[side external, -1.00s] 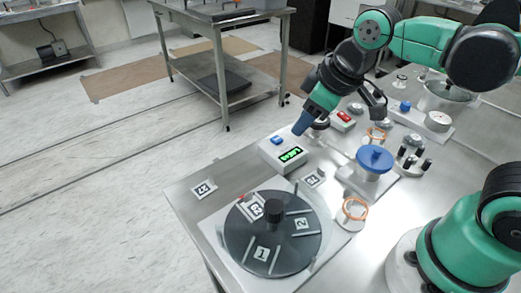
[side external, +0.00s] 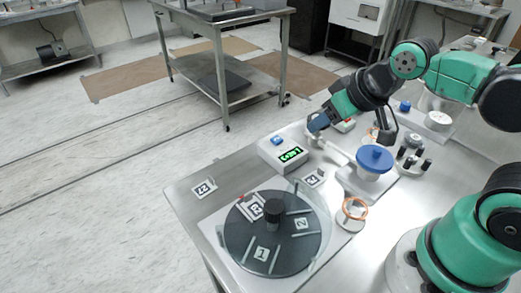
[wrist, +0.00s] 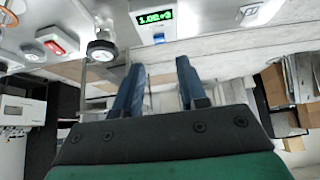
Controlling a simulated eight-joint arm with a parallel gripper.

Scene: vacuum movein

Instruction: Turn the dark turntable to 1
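The dark turntable (side external: 285,255) is a round disc with a black central knob (side external: 272,210), lying on a pale plate at the near left of the bench. Its label 1 (side external: 262,253) faces the near edge and its label 2 (side external: 301,223) is on the right. A third label (side external: 256,209) sits at the upper left, beside a small red marker (side external: 241,197). My gripper (side external: 316,124) is well beyond the turntable, above the back of the bench and apart from the knob. In the wrist view its blue fingers (wrist: 158,78) are spread with nothing between them; the turntable is not seen there.
A box with a green display (side external: 291,154) stands between my gripper and the turntable; the display also shows in the wrist view (wrist: 153,18). A blue-topped cylinder (side external: 375,158) and an orange ring (side external: 355,208) stand to the right.

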